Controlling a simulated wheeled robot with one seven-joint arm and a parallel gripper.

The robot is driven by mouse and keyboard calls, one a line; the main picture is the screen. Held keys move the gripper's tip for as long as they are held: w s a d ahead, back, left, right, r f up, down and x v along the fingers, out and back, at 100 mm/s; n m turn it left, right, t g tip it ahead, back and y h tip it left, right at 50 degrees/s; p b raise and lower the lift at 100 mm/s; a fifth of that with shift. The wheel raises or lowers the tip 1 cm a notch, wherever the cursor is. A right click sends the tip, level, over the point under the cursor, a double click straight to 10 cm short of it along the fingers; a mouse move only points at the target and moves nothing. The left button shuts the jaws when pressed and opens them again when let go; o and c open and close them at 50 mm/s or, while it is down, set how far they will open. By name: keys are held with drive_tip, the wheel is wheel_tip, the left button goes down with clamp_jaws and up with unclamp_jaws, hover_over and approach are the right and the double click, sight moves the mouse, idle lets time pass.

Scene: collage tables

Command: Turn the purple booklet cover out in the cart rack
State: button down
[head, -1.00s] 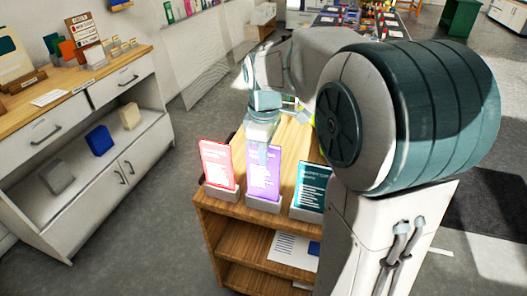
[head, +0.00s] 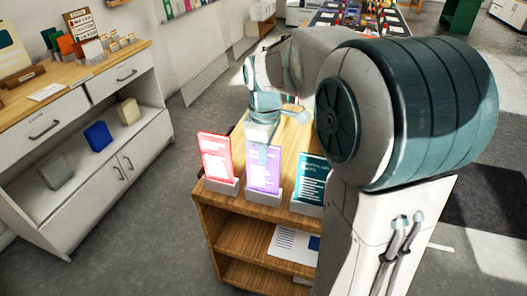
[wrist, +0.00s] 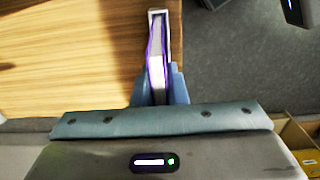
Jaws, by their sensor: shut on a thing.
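The purple booklet (head: 262,174) stands upright in the middle holder (head: 262,197) at the front edge of the wooden cart, its printed cover facing my head camera. My gripper (head: 263,148) is at its top edge from above and is shut on it. In the wrist view the booklet (wrist: 156,48) shows edge-on, as pale pages with purple sides, between the two fingertips of my gripper (wrist: 158,85). The booklet's lower end is inside the holder.
A red booklet (head: 216,157) stands close on the left and a teal booklet (head: 312,177) on the right, each in its own holder. The cart top (head: 293,140) behind is largely bare. A counter (head: 110,72) stands to the left, with floor between.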

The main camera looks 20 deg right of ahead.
drive_tip(key=c, duration=1.4)
unclamp_jaws()
drive_tip(key=shift+o, duration=0.2)
wheel_tip(320, 180, up, 14)
drive_tip(key=p, duration=0.1)
